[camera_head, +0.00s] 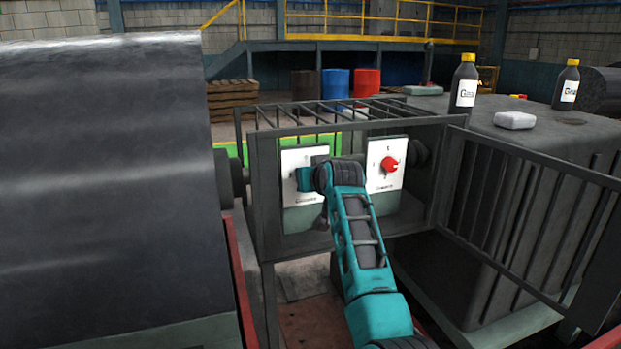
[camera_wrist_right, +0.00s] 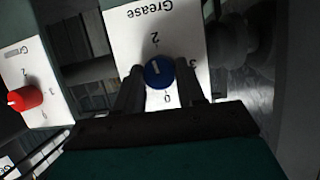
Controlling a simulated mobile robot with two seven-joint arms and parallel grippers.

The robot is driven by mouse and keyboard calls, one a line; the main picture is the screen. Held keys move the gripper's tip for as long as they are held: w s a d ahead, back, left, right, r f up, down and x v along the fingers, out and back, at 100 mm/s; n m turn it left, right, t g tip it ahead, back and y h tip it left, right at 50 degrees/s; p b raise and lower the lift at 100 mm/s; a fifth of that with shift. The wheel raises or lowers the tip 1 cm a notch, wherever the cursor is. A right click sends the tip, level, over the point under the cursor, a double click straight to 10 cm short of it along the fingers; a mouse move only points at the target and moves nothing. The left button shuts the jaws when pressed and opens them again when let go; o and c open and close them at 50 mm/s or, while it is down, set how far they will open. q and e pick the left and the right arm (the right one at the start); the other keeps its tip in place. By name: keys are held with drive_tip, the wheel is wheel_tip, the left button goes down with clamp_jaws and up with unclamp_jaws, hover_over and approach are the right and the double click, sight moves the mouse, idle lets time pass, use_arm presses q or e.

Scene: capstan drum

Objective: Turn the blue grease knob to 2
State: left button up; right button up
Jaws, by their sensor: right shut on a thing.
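The blue grease knob (camera_wrist_right: 159,74) is on a white plate (camera_wrist_right: 190,28) marked Grease, with the figures 2, 3 and 0 showing around it in the right wrist view. A short white line on the knob runs roughly along the line from 2 to 0; I cannot tell which end points. My right gripper (camera_wrist_right: 160,84) has a dark finger on each side of the knob and is shut on it. In the head view my right gripper (camera_head: 305,179) and wrist cover the knob in front of the left plate (camera_head: 303,157). My left gripper is not in view.
A second white plate with a red knob (camera_head: 390,164) is just right of my right wrist. A barred cage frame (camera_head: 340,118) surrounds both plates. A large dark drum (camera_head: 100,180) stands at left, a barred gate (camera_head: 540,205) at right. Bottles (camera_head: 465,82) stand behind.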

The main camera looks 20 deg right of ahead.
drive_tip(key=shift+d+m+y, duration=0.1)
drive_tip(key=shift+m+y, duration=0.3)
drive_tip(key=shift+m, duration=0.1)
idle(0.3)
drive_tip(key=o, duration=1)
drive_tip(key=shift+o, duration=0.2)
drive_tip(key=v, duration=1.2)
drive_tip(key=shift+s+r, duration=0.15)
drive_tip(key=shift+s, duration=0.25)
